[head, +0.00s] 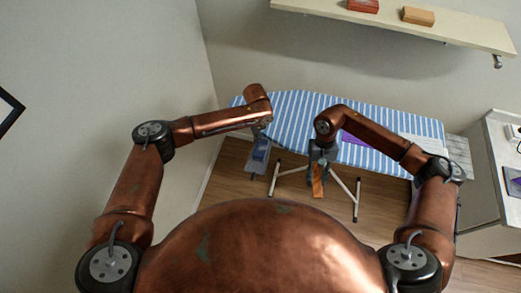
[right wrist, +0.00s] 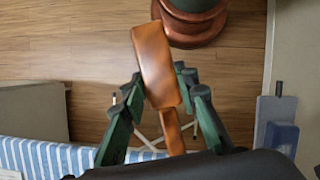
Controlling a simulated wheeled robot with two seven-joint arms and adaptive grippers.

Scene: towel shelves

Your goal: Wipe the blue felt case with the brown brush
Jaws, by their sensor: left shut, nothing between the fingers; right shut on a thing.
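The brown brush (head: 318,181) hangs head down from my right gripper (head: 320,160), in front of the striped ironing board. In the right wrist view the fingers (right wrist: 165,92) are shut around its handle, and its broad brown head (right wrist: 155,62) points away from the gripper. The blue felt case (head: 260,153) appears to lie on a grey rest at the board's left end; a blue block also shows at the right of the right wrist view (right wrist: 282,141). My left gripper (head: 262,129) is shut and empty, just above or beside the case; contact cannot be told.
The blue-and-white striped ironing board (head: 290,108) stands by the wall. A purple item (head: 354,139) lies on it, partly behind my right arm. A wall shelf (head: 470,32) holds a red box (head: 363,5) and an orange box (head: 418,16). A white desk (head: 497,145) stands right.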

